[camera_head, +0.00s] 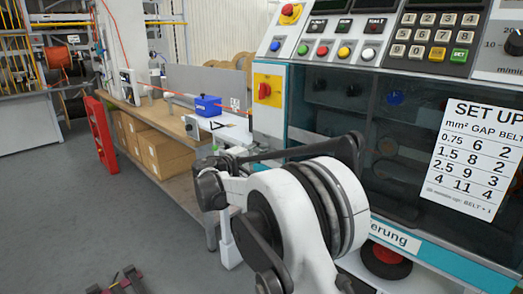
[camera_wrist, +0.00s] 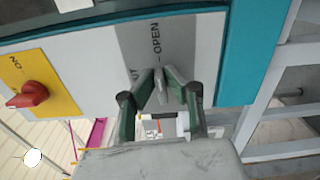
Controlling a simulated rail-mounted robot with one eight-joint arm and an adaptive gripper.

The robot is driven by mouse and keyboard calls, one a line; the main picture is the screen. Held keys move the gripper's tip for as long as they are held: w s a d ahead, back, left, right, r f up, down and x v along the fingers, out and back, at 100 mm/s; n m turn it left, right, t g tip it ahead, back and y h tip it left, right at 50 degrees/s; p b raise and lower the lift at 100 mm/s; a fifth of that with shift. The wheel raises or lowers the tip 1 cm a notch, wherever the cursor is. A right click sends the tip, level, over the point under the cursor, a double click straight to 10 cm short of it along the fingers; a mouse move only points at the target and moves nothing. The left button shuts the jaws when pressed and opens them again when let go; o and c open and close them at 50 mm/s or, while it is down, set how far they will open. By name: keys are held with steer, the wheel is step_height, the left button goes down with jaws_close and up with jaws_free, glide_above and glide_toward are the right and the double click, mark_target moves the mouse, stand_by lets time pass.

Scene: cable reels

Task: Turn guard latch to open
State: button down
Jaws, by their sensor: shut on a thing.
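In the wrist view, the guard latch (camera_wrist: 161,92) is a small grey lever on a grey label plate (camera_wrist: 160,42) of the machine. The plate reads "OPEN"; another word beside it is partly covered by a finger. My gripper (camera_wrist: 158,84) has its two dark green fingers closed around the latch, one on each side. In the head view, the guard (camera_head: 405,110) is a dark see-through panel on the machine front, and it looks closed. My arm hides the latch and the gripper there.
A red switch on a yellow plate (camera_head: 267,90) sits left of the guard; it also shows in the wrist view (camera_wrist: 30,94). Control buttons (camera_head: 322,50) line the panel above. A workbench (camera_head: 160,122) with a blue box (camera_head: 207,106) stands at left. The floor at lower left is mostly clear.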

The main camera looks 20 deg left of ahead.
steer(key=shift+w+d+r+m, duration=0.1)
steer(key=shift+w+r+m, duration=0.1)
steer(key=shift+m, duration=0.2)
steer(key=c, duration=1.8)
jaws_free()
steer(key=shift+f, duration=0.15)
steer(key=shift+s+f, duration=0.1)
steer(key=v, duration=1.2)
